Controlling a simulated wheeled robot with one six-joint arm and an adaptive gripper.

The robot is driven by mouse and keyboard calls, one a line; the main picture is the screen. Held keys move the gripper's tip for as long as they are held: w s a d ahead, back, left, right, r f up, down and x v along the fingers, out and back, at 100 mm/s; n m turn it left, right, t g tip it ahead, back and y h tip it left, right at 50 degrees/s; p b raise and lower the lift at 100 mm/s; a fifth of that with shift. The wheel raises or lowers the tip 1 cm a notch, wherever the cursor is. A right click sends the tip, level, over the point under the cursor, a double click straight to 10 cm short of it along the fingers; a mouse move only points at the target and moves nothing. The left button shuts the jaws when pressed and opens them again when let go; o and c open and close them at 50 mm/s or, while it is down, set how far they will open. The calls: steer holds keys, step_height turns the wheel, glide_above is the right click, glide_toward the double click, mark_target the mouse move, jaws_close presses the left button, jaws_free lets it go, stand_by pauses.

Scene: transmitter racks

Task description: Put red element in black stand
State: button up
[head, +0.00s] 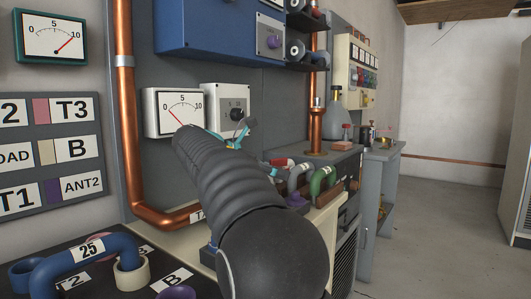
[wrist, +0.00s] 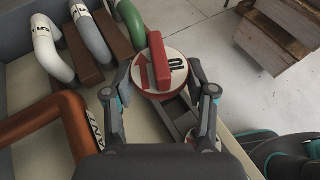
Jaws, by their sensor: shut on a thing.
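The red element (wrist: 161,60) is a round white-faced disc with a raised red bar, a red arrow and black lettering. In the wrist view it sits between the fingertips of my gripper (wrist: 158,82), which is shut on it. In the head view, my arm hides most of the gripper; only teal and grey parts show past it. A dark grey block (wrist: 177,115) shows below the disc in the wrist view, partly covered by it. I cannot tell whether this is the black stand, or whether the disc touches it.
White (wrist: 45,45), grey (wrist: 88,35) and green (head: 322,179) curved links stand beside brown blocks left of the disc in the wrist view. A copper pipe (wrist: 42,118) lies nearby. A wooden pallet (wrist: 285,35) rests on the floor beyond the bench. Floor at right is open.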

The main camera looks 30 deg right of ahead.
steer(key=shift+s+a+m+g, duration=0.2)
steer(key=shift+s+m+g, duration=0.7)
steer(key=shift+s+g, duration=0.15)
steer(key=shift+f, duration=0.2)
steer(key=shift+f+b, duration=1.25)
steer(key=shift+f, duration=1.5)
steer(key=shift+p, duration=1.15)
steer(key=shift+w+f, duration=0.1)
steer(key=shift+f, duration=0.3)
stand_by(2.5)
